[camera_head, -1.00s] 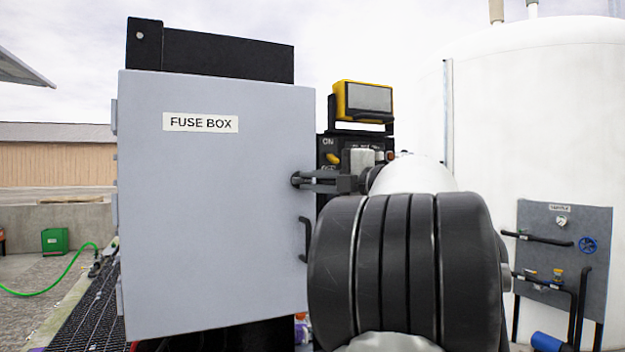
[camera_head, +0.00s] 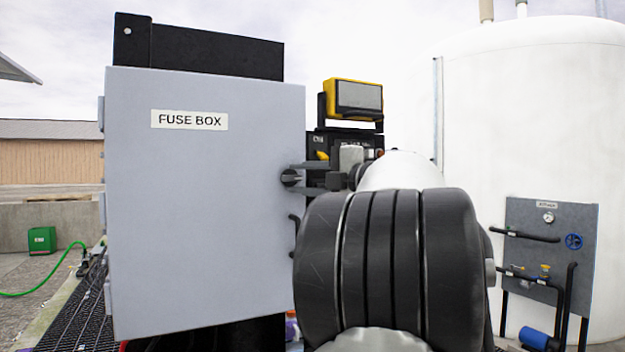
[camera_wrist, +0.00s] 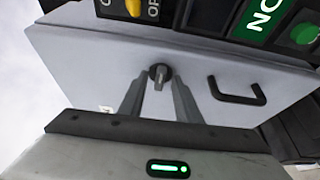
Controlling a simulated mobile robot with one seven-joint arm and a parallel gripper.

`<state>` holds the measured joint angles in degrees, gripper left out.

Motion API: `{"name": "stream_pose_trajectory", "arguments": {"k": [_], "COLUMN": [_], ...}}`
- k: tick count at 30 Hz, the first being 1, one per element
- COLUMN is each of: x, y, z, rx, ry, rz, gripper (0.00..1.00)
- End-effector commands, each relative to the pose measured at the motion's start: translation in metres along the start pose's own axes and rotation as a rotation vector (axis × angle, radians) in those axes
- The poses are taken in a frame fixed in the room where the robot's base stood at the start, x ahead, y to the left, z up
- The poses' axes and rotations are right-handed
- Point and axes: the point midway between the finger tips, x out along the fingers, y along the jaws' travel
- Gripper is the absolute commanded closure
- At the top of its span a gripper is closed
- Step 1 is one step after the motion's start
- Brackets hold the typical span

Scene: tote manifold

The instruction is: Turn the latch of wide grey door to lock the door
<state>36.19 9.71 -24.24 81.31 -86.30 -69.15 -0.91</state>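The wide grey door (camera_head: 200,220), labelled FUSE BOX, looks closed against its box. Its latch (camera_head: 290,178) is a small dark round knob near the right edge, with a short lever pointing right toward my gripper. In the wrist view the latch (camera_wrist: 160,74) shows its lever pointing down the picture. My gripper (camera_head: 306,178) is open at the door's right edge, one finger above and one below the latch's level. In the wrist view the fingers of my gripper (camera_wrist: 160,88) lie either side of the lever with gaps. The hold is empty.
A black door handle (camera_wrist: 237,92) is beside the latch; my arm partly hides it in the head view. A black panel with a yellow-framed display (camera_head: 354,95) stands behind on the right. A white tank (camera_head: 530,120) with a valve panel (camera_head: 548,225) is farther right.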

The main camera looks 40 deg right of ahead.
Motion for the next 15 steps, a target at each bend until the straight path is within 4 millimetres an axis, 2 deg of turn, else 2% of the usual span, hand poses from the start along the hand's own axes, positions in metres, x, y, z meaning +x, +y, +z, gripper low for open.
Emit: {"name": "stream_pose_trajectory", "arguments": {"k": [5,15], "x": [-0.019,-0.101], "y": [-0.001,-0.001], "z": [0.001,0.001], "rx": [0.000,-0.001], "ry": [-0.003,-0.005], "rz": [0.000,0.001], "gripper": [0.70,0.70]}}
